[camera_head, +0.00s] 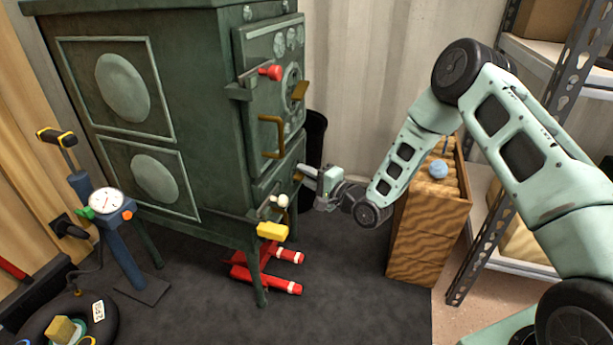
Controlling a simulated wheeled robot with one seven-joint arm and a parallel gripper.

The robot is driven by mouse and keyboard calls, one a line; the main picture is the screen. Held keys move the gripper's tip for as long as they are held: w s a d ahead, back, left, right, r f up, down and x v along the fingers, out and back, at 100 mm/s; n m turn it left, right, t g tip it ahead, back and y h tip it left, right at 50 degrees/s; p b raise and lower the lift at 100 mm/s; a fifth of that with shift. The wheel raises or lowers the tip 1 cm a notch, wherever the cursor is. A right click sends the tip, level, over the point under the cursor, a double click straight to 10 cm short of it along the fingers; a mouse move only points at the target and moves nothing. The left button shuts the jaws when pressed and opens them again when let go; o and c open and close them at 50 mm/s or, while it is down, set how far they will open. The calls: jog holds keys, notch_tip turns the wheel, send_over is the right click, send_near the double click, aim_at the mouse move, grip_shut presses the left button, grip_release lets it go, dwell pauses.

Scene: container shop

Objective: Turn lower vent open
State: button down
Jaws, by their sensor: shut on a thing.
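A dark green cast-iron stove (210,130) stands at the left on legs, its front turned to the right and seen at a steep angle. The lower vent's small brass handle (297,177) shows on the lower front, largely hidden by the angle and my gripper. My gripper (305,170) reaches in from the right and is shut on this handle, its fingers against the stove's front. The vent's disc and how far it is turned cannot be made out.
Above are a brass door handle (271,136), an upper vent handle (300,91) and a red knob (271,72). A yellow block (272,230) and a pale knob (280,201) sit below. A wooden cabinet (428,225) stands right, a gauge pump (108,203) left.

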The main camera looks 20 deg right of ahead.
jog(key=n+y, duration=0.1)
jog(key=n, duration=0.2)
jog(key=n+t+y, duration=0.1)
jog(key=n, duration=0.2)
jog(key=n+y+b, duration=0.1)
jog(key=n, duration=0.2)
jog(key=shift+f+t, duration=0.3)
jog(key=shift+n, duration=0.5)
jog(key=c, duration=1.5)
grip_release()
jog(key=shift+d, duration=0.1)
jog(key=p+v, duration=0.6)
jog(key=v, duration=1.1)
jog(key=shift+d+f, duration=0.15)
